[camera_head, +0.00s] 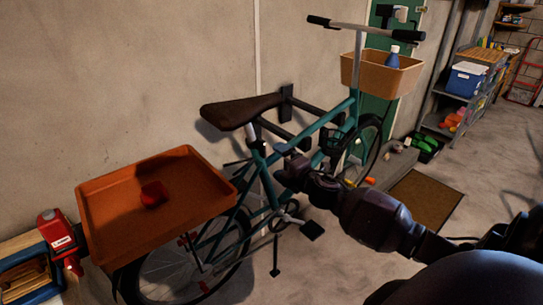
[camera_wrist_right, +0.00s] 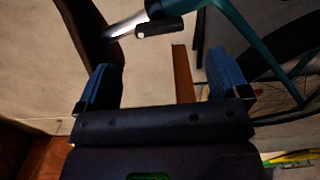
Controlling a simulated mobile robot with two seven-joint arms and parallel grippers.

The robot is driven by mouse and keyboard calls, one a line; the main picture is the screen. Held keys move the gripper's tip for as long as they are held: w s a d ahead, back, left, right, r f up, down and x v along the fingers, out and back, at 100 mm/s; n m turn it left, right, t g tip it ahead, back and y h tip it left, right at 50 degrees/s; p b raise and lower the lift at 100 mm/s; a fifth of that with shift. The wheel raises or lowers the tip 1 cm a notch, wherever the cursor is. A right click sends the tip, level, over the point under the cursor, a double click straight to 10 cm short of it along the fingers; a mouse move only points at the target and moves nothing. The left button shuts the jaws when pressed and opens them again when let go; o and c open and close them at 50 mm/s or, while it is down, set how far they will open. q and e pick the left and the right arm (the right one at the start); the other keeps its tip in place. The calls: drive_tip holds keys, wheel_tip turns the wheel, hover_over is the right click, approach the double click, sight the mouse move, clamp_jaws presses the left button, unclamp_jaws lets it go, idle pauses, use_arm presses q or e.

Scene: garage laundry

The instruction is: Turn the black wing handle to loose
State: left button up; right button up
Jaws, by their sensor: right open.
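In the right wrist view, a short black handle (camera_wrist_right: 160,27) sits at the clamp where the silver post (camera_wrist_right: 125,26) enters the teal frame (camera_wrist_right: 236,30). I take it for the wing handle; its setting cannot be read. My right gripper (camera_head: 285,164) is close to the frame below the saddle. Its blue fingers (camera_wrist_right: 165,78) are spread and empty, with the handle beyond their tips, apart from them. My left gripper is out of view.
An orange tray (camera_head: 100,223) with a red item (camera_head: 153,195) is over the rear wheel. A tan basket (camera_head: 378,76) with a blue bottle (camera_head: 393,58) is at the handlebar. Black wall-rack arms (camera_head: 305,122) are near the frame. A brown mat (camera_head: 424,200) lies on the floor.

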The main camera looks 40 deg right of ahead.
drive_tip(key=shift+s, duration=1.45)
drive_tip(key=s+a+f+m+g, duration=0.3)
drive_tip(key=s+a+f+m, duration=0.5)
drive_tip(key=s+f, duration=0.3)
drive_tip(key=s+a+f+m+g, duration=0.3)
drive_tip(key=s+a+f+m, duration=0.5)
drive_tip(key=s, duration=0.5)
wheel_tip(320, 180, down, 3)
drive_tip(key=shift+a+r+m+g+h, duration=0.1)
drive_tip(key=shift+a+m+g+h, duration=0.25)
drive_tip(key=shift+m, duration=0.55)
